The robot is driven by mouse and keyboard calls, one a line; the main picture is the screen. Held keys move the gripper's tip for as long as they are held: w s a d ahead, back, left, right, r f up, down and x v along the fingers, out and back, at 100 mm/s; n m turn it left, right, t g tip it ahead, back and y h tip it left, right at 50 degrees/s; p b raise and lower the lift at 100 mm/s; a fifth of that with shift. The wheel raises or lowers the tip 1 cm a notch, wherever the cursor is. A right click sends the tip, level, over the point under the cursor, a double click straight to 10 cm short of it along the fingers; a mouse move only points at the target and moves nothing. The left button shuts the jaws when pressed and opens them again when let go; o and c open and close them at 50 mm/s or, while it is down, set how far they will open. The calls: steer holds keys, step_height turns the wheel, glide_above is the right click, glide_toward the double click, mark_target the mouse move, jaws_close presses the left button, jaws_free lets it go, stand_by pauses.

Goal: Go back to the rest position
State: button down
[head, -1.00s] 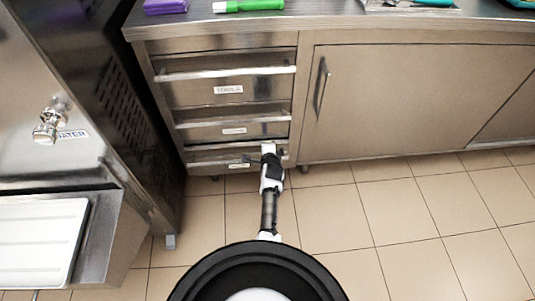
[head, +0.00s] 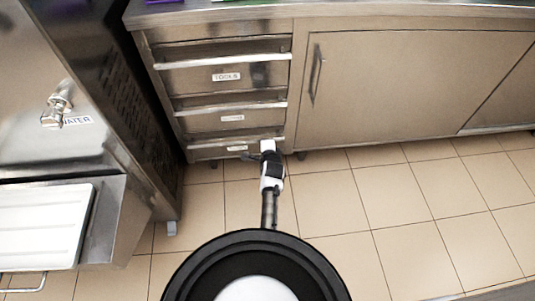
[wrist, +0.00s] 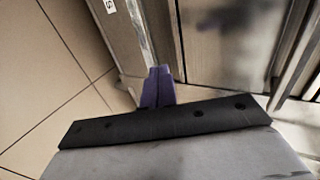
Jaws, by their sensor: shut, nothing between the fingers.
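My gripper shows in the wrist view, with its two purple fingers (wrist: 158,88) together and nothing between them. In the head view my arm reaches forward and low, and its end (head: 262,155) is in front of the bottom drawer (head: 215,151) of the steel cabinet. The fingers are too small there to tell apart, and I cannot tell whether they touch the drawer front. In the wrist view, steel fronts and a bright bar lie just beyond the fingers.
Above are the middle drawer (head: 210,122) and the top drawer labelled TOOLS (head: 226,76), with bar handles. A closed cabinet door (head: 400,85) is to the right. A steel machine with a water tap (head: 57,104) and white tray (head: 45,225) stands left. Tiled floor (head: 400,215) is open at right.

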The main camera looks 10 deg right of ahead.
steer(key=v, duration=0.7)
steer(key=shift+p, duration=0.4)
